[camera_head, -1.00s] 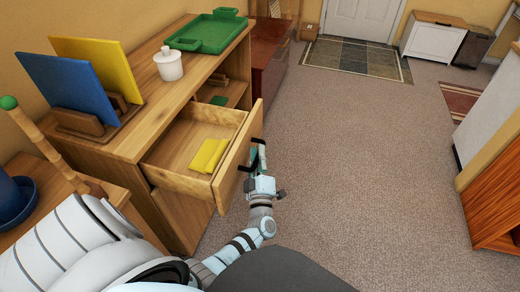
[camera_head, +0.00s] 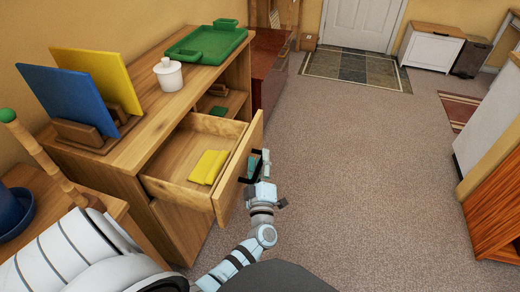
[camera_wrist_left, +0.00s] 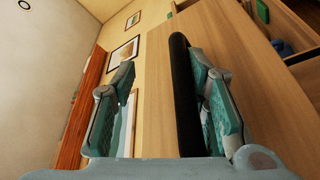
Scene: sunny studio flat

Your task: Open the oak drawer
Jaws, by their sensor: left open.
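The oak drawer (camera_head: 178,190) stands pulled out of the oak cabinet (camera_head: 190,235), with a folded yellow cloth (camera_head: 208,167) inside. Its front panel shows a dark bar handle (camera_head: 256,166). My left gripper (camera_head: 262,165) is at the outer side of the drawer front, by the handle. In the left wrist view, the black handle (camera_wrist_left: 184,95) runs between the two open fingers of the left gripper (camera_wrist_left: 165,105), close to the right finger. The fingers are not closed on it. My right gripper is not in view.
On the cabinet top are a green tray (camera_head: 207,45), a white lidded jar (camera_head: 168,74), and blue (camera_head: 68,97) and yellow (camera_head: 110,80) boards in a wooden rack. Carpet (camera_head: 350,170) to the right is clear. A white-and-orange unit (camera_head: 495,205) stands at the right edge.

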